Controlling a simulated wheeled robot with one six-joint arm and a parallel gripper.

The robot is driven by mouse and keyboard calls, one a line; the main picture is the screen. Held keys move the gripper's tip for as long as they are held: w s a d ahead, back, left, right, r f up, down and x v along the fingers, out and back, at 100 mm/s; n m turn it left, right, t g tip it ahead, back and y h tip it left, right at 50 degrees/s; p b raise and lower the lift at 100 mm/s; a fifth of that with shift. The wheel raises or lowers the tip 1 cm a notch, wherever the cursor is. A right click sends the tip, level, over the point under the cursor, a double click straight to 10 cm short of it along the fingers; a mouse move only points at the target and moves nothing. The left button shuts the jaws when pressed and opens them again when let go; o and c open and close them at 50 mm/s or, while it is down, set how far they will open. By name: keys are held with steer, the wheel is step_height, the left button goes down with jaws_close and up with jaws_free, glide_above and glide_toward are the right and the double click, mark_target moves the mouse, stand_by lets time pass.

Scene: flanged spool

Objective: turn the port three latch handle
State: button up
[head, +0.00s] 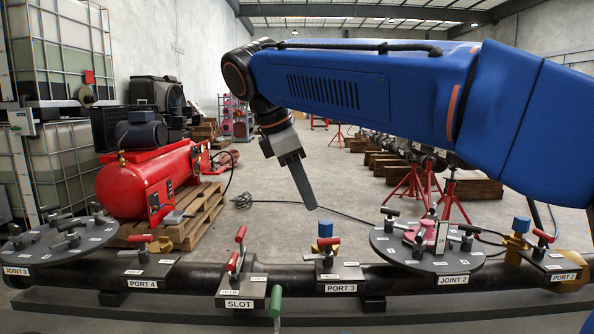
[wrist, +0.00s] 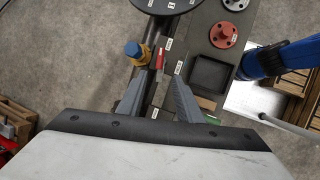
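The port three latch stands on a dark plate above the PORT 3 label (head: 340,288) on the pipe, with a short red handle (head: 329,241) lying roughly level. The red handle also shows in the wrist view (wrist: 160,59), beside a blue and yellow valve (wrist: 134,50). My gripper (head: 312,207) points down above and slightly left of the latch in the head view, apart from it. In the wrist view its two fingers (wrist: 157,100) are spread with nothing held between them; the handle appears beyond their tips.
The JOINT 2 disc (head: 384,250) with several handles stands to the right of the latch. The SLOT latch (head: 236,262) with raised red handles and a green handle (head: 275,302) are to the left. The wrist view shows a black tray (wrist: 210,77) and red flange (wrist: 223,35) nearby.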

steer(key=shift+v, duration=2.5)
